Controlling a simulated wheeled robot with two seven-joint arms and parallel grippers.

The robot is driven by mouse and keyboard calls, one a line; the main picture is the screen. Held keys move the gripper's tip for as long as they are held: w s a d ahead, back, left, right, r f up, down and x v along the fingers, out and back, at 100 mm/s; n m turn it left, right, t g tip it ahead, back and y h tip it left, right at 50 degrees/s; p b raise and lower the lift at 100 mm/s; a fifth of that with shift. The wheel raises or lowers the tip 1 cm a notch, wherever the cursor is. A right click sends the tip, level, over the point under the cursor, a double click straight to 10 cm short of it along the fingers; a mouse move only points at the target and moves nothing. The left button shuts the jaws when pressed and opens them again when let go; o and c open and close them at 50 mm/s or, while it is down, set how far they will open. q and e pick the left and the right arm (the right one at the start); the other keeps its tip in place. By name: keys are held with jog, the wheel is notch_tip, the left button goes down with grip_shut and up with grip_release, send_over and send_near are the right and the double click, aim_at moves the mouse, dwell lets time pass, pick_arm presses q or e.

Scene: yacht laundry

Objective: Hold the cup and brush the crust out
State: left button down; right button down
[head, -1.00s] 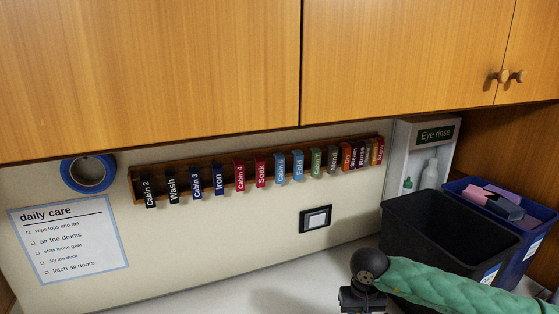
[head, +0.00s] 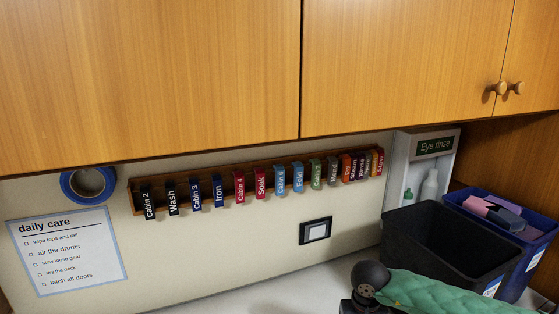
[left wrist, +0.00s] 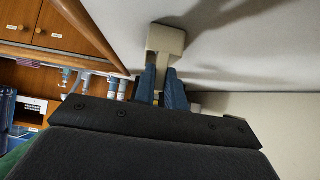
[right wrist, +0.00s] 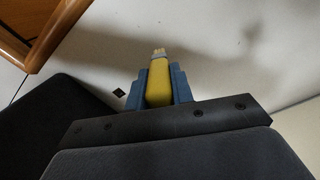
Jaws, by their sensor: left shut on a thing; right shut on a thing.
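In the left wrist view my left gripper (left wrist: 161,82) is shut on a pale beige cup (left wrist: 165,39), which sticks out past the blue fingertips. The inside of the cup and any crust are hidden from this angle. In the right wrist view my right gripper (right wrist: 157,88) is shut on a brush with a yellow handle (right wrist: 159,78). Its short pale bristles (right wrist: 159,52) point away from the fingers. Cup and brush do not show together in any view. Neither gripper's fingers show in the head view, where only my green-sleeved arm enters at the lower right.
A black open bin (head: 454,240) and a blue bin (head: 482,198) with items stand at the right. An eye rinse cabinet (head: 433,146) is behind them. A rack of labelled tags (head: 260,184) runs along the wall under wooden cupboards (head: 150,80). The visible white worktop (head: 270,298) is bare.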

dwell(0.5)
jog(key=shift+w+r, duration=0.1)
jog(key=shift+r, duration=0.05)
jog(key=s+a+r+n, duration=0.2)
jog(key=a+r+n, duration=0.1)
jog(key=a, duration=0.9)
jog(key=s+a+f+n, duration=0.1)
jog(key=s+a, duration=0.4)
jog(key=s, duration=0.3)
jog(key=shift+s+a+f, duration=0.3)
jog(key=shift+s, duration=0.1)
jog(key=shift+f, duration=0.25)
jog(key=shift+f, duration=2.65)
jog(key=shift+f, duration=0.6)
